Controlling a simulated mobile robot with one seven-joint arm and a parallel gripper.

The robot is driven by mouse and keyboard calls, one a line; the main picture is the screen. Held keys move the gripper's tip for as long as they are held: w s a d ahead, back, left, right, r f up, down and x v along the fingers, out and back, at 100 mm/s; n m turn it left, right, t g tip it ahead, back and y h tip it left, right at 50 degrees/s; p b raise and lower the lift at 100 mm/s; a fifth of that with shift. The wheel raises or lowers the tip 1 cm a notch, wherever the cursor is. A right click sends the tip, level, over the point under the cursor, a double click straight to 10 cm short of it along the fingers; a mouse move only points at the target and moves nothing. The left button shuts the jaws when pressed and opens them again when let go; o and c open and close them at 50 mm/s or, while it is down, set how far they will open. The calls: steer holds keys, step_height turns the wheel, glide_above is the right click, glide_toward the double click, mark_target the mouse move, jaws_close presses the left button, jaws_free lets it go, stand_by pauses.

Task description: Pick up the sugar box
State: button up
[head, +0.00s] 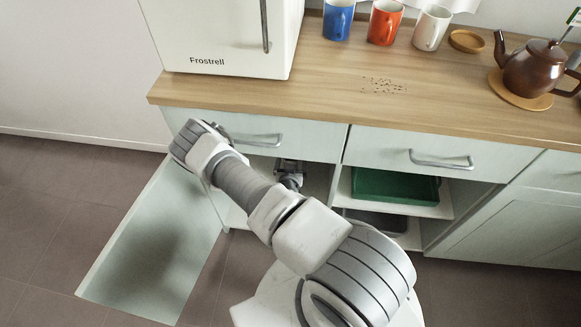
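I see no sugar box in the head view. My arm reaches toward the open cabinet below the counter. A small dark grey part, which looks like my gripper (290,174), shows in the cabinet opening under the left drawer. My arm covers much of that opening, and the fingers are too small and shaded to read. Whether anything is between them cannot be seen.
The cabinet door (150,250) stands open at left. A green tray (395,186) sits on the right shelf, above a dark tray (378,219). On the counter (300,100) are a white fridge (225,35), several mugs and a brown teapot (533,70).

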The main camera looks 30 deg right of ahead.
steer(key=c, duration=1.4)
jaws_close()
steer(key=shift+r, duration=0.1)
